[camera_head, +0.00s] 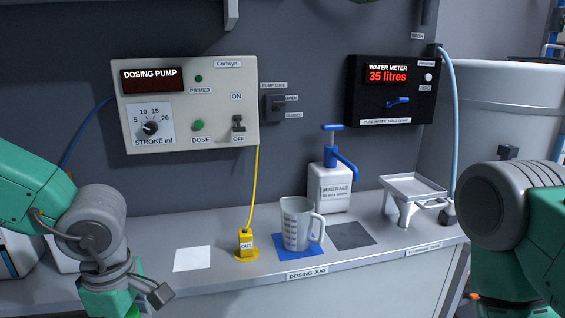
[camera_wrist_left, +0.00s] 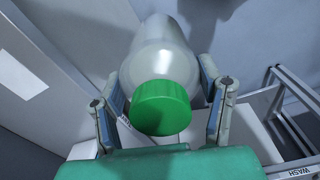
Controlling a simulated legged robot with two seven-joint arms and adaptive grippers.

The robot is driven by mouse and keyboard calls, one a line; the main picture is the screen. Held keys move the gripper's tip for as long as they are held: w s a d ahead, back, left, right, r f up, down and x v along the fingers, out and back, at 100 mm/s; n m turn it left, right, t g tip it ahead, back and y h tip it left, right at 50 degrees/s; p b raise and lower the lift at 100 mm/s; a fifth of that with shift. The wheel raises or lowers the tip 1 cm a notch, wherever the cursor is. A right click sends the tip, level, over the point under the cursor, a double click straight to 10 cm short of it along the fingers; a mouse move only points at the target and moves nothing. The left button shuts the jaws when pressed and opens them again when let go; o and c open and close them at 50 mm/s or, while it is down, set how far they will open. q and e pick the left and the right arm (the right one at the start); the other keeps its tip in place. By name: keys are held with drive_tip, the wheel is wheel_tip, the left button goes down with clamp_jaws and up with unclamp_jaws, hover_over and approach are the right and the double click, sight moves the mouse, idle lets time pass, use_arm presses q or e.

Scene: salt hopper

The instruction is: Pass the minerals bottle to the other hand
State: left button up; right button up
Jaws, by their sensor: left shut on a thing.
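In the left wrist view, my left gripper (camera_wrist_left: 160,72) is shut on a pale, translucent bottle (camera_wrist_left: 165,50) with a green screw cap (camera_wrist_left: 161,107). One finger lies on each side of the bottle, and the cap points toward the camera. No label is readable on it. In the head view, the left arm comes in at the lower left; its fingers and the held bottle are out of frame. A white container (camera_head: 330,188) marked MINERALS, with a blue pump top, stands on the counter. My right arm shows at the right edge; its gripper is out of view.
The counter holds a clear measuring jug (camera_head: 297,224) on a blue mat (camera_head: 292,250), a yellow OUT fitting (camera_head: 245,244), a white square (camera_head: 192,259), a dark grey square (camera_head: 351,235) and a metal stand (camera_head: 414,188). A dosing pump panel (camera_head: 185,103) and water meter (camera_head: 397,90) hang behind.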

use_arm(q)
drive_tip(key=f+m, duration=0.3)
drive_tip(key=m, duration=0.2)
drive_tip(key=f+m+b, duration=0.1)
drive_tip(key=f+m, duration=0.2)
drive_tip(key=m, duration=0.2)
drive_tip(key=f+m+b, duration=0.1)
drive_tip(key=f+m, duration=0.2)
drive_tip(key=m, duration=0.2)
drive_tip(key=shift+s+d+f, duration=0.15)
drive_tip(key=shift+s+d, duration=0.1)
drive_tip(key=shift+s, duration=0.1)
drive_tip(key=shift+s+d+f+m, duration=0.1)
drive_tip(key=shift+f+m, duration=0.25)
drive_tip(key=shift+m, duration=0.35)
drive_tip(key=shift+s+f+m, duration=0.1)
drive_tip(key=shift+f+m, duration=0.25)
drive_tip(key=shift+m, duration=0.35)
drive_tip(key=shift+w+d, duration=0.1)
